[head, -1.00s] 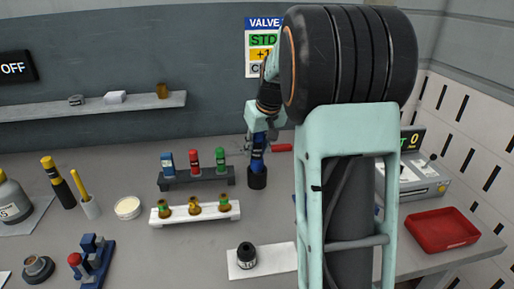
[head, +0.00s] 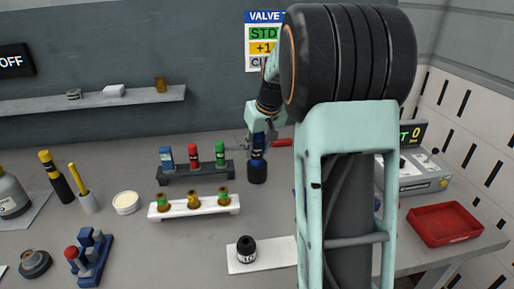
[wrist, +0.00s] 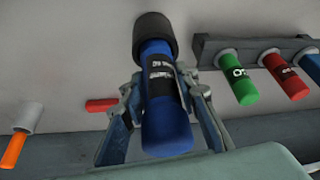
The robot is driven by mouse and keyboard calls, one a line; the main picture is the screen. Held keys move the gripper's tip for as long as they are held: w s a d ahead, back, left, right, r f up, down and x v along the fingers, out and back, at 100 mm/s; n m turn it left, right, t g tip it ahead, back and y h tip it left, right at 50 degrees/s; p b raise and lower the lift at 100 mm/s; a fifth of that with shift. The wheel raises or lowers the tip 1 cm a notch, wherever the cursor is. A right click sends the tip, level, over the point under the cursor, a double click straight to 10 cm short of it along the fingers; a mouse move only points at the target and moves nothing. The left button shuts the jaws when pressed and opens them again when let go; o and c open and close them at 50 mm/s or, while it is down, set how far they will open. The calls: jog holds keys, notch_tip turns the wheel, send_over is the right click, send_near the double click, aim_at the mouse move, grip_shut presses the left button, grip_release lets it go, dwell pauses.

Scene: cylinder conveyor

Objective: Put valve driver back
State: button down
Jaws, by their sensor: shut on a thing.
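The blue valve driver (wrist: 165,110), with a black label, is upright between the fingers of my gripper (head: 259,140). My gripper also shows in the wrist view (wrist: 163,98), with a finger on each side of the blue body, shut on it. The driver's lower end is in or joined to a black cup-like piece (head: 257,173), which also shows in the wrist view (wrist: 155,35). I cannot tell whether this piece is a holder or part of the driver, or whether it touches the table.
A dark rack (head: 195,179) with blue, red and green cylinders stands just left of my gripper. A white rack (head: 195,209) with several valves is in front of it. A red-handled tool (head: 281,143) lies behind. A red tray (head: 443,226) is at right.

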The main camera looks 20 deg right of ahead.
jog(key=shift+f+b, duration=0.4)
jog(key=shift+f, duration=0.1)
jog(key=c, duration=1.6)
grip_release()
jog(key=shift+o, duration=0.8)
jog(key=shift+s+f, duration=0.1)
jog(key=shift+f, duration=0.05)
notch_tip(320, 180, up, 6)
jog(key=p, duration=0.4)
